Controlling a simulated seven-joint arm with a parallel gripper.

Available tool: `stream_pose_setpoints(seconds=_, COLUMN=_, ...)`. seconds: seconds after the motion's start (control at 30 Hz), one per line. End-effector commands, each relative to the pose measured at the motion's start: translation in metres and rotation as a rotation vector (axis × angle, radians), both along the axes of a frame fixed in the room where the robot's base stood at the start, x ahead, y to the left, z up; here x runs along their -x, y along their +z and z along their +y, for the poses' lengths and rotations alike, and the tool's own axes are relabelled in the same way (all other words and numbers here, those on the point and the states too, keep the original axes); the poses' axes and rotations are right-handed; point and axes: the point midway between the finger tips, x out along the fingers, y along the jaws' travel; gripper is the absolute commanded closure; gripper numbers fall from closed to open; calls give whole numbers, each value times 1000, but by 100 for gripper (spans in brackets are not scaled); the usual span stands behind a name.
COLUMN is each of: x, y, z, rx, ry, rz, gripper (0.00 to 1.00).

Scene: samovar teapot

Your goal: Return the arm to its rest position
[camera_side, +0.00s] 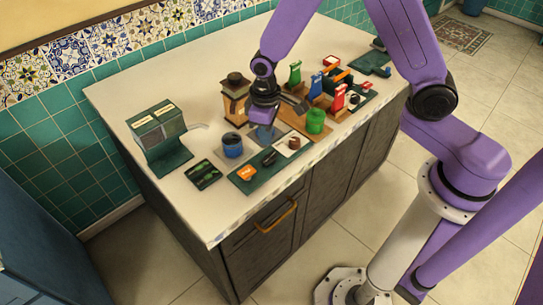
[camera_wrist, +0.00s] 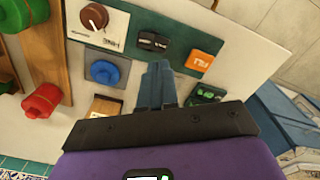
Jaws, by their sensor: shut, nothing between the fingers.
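My purple gripper (camera_side: 264,132) is above the middle of the white counter (camera_side: 125,95) in the side view. Its two blue-grey fingers lie together with nothing between them in the wrist view (camera_wrist: 158,72). My arm reaches in from the right, bent over the counter. A brown samovar-like vessel with a dark top (camera_side: 236,93) stands behind and left of the gripper. In the wrist view a round blue piece (camera_wrist: 103,72) lies left of the fingertips.
A green panel (camera_side: 243,187) with a knob, a dark switch and an orange button lies at the front edge. A small dark pad (camera_side: 203,175) lies left of it. A green-framed box (camera_side: 160,132) stands at left. A green cylinder (camera_side: 316,122) and several coloured pieces crowd the right.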

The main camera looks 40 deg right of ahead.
Motion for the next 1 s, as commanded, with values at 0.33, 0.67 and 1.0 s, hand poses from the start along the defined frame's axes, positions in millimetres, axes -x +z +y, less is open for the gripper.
stream_pose_setpoints(seconds=0.33, x=1, y=2, z=0, rx=1, ry=0, rz=2, gripper=100)
stream_pose_setpoints(seconds=0.67, x=37, y=41, z=0, rx=-6, ry=102, rz=-8, gripper=100)
stream_pose_setpoints(seconds=1.0, x=120, y=99, z=-20, rx=-14, ry=294, rz=-16, gripper=100)
